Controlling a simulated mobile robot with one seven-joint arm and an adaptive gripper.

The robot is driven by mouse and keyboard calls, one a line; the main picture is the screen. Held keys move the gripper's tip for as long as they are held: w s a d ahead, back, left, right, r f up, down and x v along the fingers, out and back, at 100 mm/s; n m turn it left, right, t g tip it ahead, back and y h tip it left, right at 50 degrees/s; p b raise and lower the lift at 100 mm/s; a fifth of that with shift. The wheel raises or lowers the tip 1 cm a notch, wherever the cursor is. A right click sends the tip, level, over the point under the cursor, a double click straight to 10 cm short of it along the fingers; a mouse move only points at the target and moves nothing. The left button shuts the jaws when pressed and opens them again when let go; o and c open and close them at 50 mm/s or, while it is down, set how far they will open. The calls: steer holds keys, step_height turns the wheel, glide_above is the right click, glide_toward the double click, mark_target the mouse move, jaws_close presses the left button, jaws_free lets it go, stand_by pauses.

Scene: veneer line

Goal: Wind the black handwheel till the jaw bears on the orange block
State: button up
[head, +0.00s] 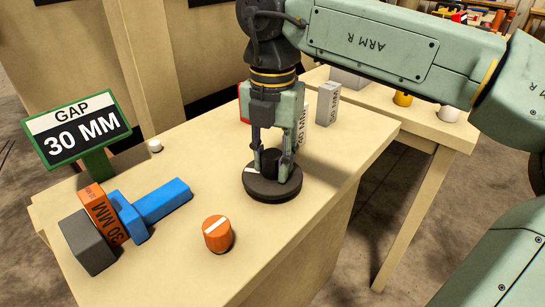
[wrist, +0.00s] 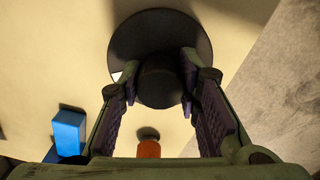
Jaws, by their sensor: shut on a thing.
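The black handwheel (head: 271,193) lies flat on the bench top, with a raised hub in its middle and a white mark on its left edge. My gripper (head: 272,172) points down over it, its two fingers shut on the hub. The wrist view shows the handwheel (wrist: 160,28) with the fingers on either side of the hub. The orange block (head: 100,213), marked 30 MM, stands between a grey block (head: 87,244) and the blue jaw (head: 126,216). The jaw is very close to the orange block; I cannot tell whether they touch.
A green-framed sign (head: 76,129) reads GAP 30 MM. An orange knob (head: 217,233) with a white stripe stands in front of the handwheel, and a small white knob (head: 155,146) behind the jaw. A grey block (head: 328,103) and other blocks stand behind my gripper.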

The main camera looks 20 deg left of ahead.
mark_target(272, 154)
stand_by(0.4)
steer(key=o, duration=1.1)
steer(key=shift+o, duration=0.2)
step_height(272, 154, up, 8)
steer(key=shift+f, duration=0.25)
steer(key=shift+s, duration=0.1)
